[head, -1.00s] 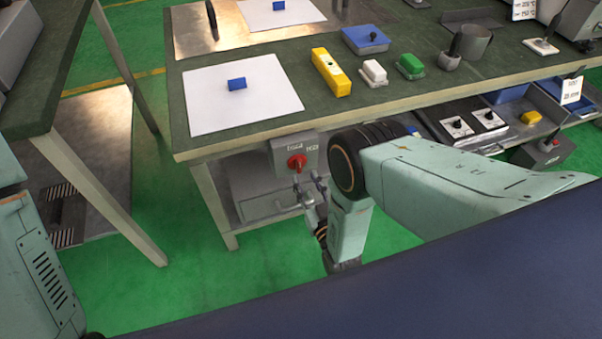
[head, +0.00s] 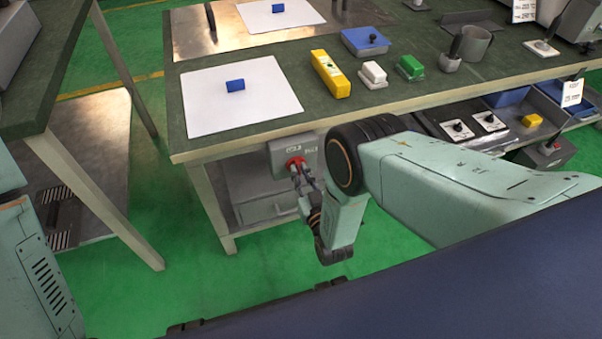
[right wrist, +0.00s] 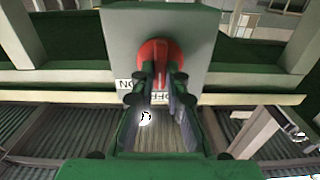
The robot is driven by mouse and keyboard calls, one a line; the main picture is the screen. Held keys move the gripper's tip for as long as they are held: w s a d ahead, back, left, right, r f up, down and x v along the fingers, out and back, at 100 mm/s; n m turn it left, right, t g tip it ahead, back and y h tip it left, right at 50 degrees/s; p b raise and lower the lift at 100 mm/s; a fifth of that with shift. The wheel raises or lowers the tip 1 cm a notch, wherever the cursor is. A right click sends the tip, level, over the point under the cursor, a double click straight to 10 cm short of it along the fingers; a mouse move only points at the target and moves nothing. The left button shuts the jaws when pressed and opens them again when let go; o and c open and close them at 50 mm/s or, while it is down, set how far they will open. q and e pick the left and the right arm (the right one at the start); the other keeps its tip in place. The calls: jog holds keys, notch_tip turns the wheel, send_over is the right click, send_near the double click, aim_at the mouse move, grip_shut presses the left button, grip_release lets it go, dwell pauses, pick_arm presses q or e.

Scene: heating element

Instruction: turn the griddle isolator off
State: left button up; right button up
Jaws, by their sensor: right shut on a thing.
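The griddle isolator (head: 280,150) is a grey box with a red rotary knob (head: 296,163), mounted under the front edge of the green table. In the right wrist view the box (right wrist: 190,28) fills the top centre, with the red knob (right wrist: 152,58) on it and ON and OFF labels partly visible beside it. My right gripper (head: 299,170) is at the knob from the front. In the right wrist view its fingers (right wrist: 160,85) are on either side of the knob's grip, shut on it. My left gripper is not in view.
The green table (head: 290,120) above carries a white sheet (head: 210,110), a yellow block (head: 330,75) and small white and green blocks. A metal drawer (head: 265,210) sits below the isolator. A second table (head: 50,80) stands at the left; green floor lies between.

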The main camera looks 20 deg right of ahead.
grip_shut()
jog(key=shift+s+a+f+n+b, duration=0.15)
jog(key=shift+n+b, duration=0.55)
jog(key=shift+n, duration=3.75)
jog(key=shift+w+a+f+n+b, duration=0.15)
jog(key=shift+n+b, duration=0.5)
jog(key=shift+n, duration=3.8)
jog(key=shift+s, duration=0.1)
jog(key=o, duration=0.7)
grip_release()
jog(key=shift+c, duration=0.2)
